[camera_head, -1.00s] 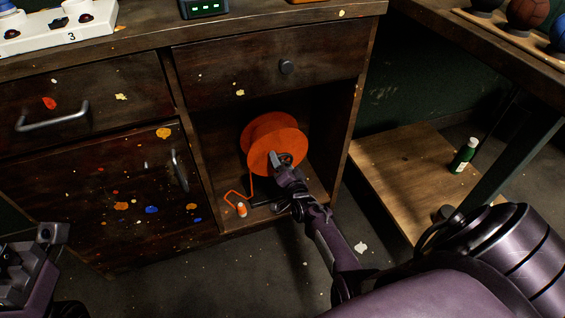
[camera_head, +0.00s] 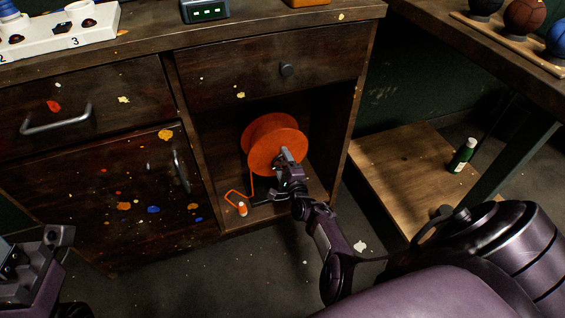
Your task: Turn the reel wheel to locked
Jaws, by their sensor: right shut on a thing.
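The orange reel wheel (camera_head: 262,137) stands on edge inside the open compartment of the dark wooden cabinet. Its round face is turned toward me and to the right. My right gripper (camera_head: 287,157) reaches in from the lower right and is shut at the middle of the reel's face, covering the hub. A lock mark on the reel cannot be made out. An orange cord (camera_head: 236,196) runs from the reel to a small orange-and-white end piece (camera_head: 242,209) on the compartment floor. My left gripper (camera_head: 50,240) is at the lower left edge, away from the cabinet, its jaws unclear.
A low wooden shelf (camera_head: 395,170) with a green bottle (camera_head: 463,155) is at the right. Balls on a rack (camera_head: 524,37) stand at the top right.

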